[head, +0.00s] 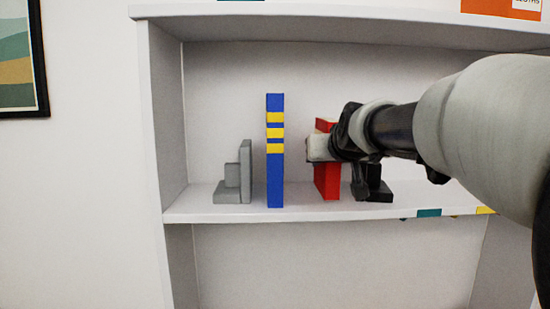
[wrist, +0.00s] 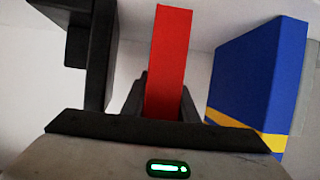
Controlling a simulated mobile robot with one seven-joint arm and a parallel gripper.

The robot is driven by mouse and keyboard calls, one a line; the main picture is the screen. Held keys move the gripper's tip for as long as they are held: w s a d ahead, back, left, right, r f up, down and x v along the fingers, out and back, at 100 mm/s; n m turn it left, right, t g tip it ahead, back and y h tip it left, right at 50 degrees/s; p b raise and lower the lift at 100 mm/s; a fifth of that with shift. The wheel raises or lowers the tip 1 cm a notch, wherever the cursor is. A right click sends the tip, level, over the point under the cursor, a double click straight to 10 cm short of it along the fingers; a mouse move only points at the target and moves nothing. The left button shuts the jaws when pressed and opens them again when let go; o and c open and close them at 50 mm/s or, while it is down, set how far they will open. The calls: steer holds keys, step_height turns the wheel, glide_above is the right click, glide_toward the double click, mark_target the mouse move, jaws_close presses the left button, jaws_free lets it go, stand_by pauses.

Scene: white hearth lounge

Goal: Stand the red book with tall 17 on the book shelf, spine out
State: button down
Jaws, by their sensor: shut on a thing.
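The red book (head: 328,182) is upright on or just above the middle shelf board (head: 310,211); I cannot tell whether its lower end touches. My gripper (head: 323,149) is shut on it and hides its middle part. In the wrist view the red book (wrist: 168,62) rises between the dark fingers (wrist: 164,104). No number 17 can be read on the face that shows. A blue book with yellow bands (head: 275,178) stands upright to its left, with a gap between them.
A grey bookend (head: 246,172) stands left of the blue book. A black bookend (head: 377,186) is close on the right of the red book, partly hidden by my arm; it also shows in the wrist view (wrist: 103,50). Coloured labels (head: 429,213) sit on the shelf's front edge.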

steer(key=shift+w+f+b, duration=0.4)
steer(key=shift+w, duration=0.05)
steer(key=shift+s+f, duration=0.1)
steer(key=shift+s, duration=0.4)
steer(key=shift+w, duration=0.15)
steer(key=c, duration=1.3)
jaws_free()
steer(key=shift+c, duration=0.2)
steer(key=shift+f, duration=0.1)
